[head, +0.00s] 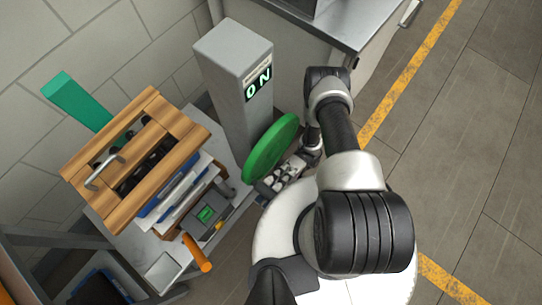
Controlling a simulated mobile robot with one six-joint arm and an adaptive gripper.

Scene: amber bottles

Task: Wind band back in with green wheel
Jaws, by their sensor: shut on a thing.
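The green wheel (268,146) is a disc seen at a slant on the right side of a grey post (230,88). The post has a display reading "ON". My gripper (272,184) is at the wheel's lower edge and shut on it. The wheel and the gripper's own links partly hide the fingertips. I cannot make out a band in this view.
Left of the post, a wooden crate (180,124) with dark bottles stands on a cluttered bench. A green slanted piece (75,98) is behind it. A small grey device (207,214) and an orange-handled tool (197,253) lie in front. A grey cabinet stands behind the arm; open floor lies right.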

